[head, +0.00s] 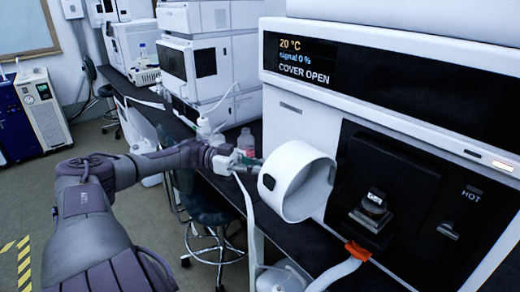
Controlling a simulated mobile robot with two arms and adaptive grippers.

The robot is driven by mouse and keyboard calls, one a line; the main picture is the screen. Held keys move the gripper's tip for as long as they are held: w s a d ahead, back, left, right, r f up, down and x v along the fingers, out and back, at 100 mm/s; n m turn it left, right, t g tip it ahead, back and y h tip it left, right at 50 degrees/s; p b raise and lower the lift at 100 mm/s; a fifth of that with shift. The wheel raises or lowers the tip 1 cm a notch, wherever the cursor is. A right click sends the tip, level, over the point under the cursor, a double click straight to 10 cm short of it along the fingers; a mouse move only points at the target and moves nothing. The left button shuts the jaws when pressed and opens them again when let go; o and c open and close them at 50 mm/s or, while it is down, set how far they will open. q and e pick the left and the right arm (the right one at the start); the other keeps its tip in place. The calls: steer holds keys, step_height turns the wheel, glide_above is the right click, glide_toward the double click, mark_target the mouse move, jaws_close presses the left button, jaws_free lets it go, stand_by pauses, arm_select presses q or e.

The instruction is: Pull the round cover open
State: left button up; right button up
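The round cover (290,182) is a white, hollow cylinder standing swung out to the left of the instrument's front (310,110). Its open end faces right, and a small dark square shows on its outer left side. The dark recess (385,180) behind it is exposed, with a small metal-topped fitting (374,202) inside. The display (305,60) reads "20 °C", "signal 0 %" and "COVER OPEN". My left gripper (252,163) is at the cover's left side, close to it; contact and finger opening are too small to tell. My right gripper is not in view.
An orange-ended white tube (340,270) runs below the recess. Bottles (246,142) stand on the dark bench behind my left gripper. More stacked instruments (205,60) are at the back. A stool (212,215) stands below the bench. Floor at the left is mostly clear.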

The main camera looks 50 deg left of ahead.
arm_select(q)
steer(key=o, duration=0.4)
steer(key=v, duration=1.2)
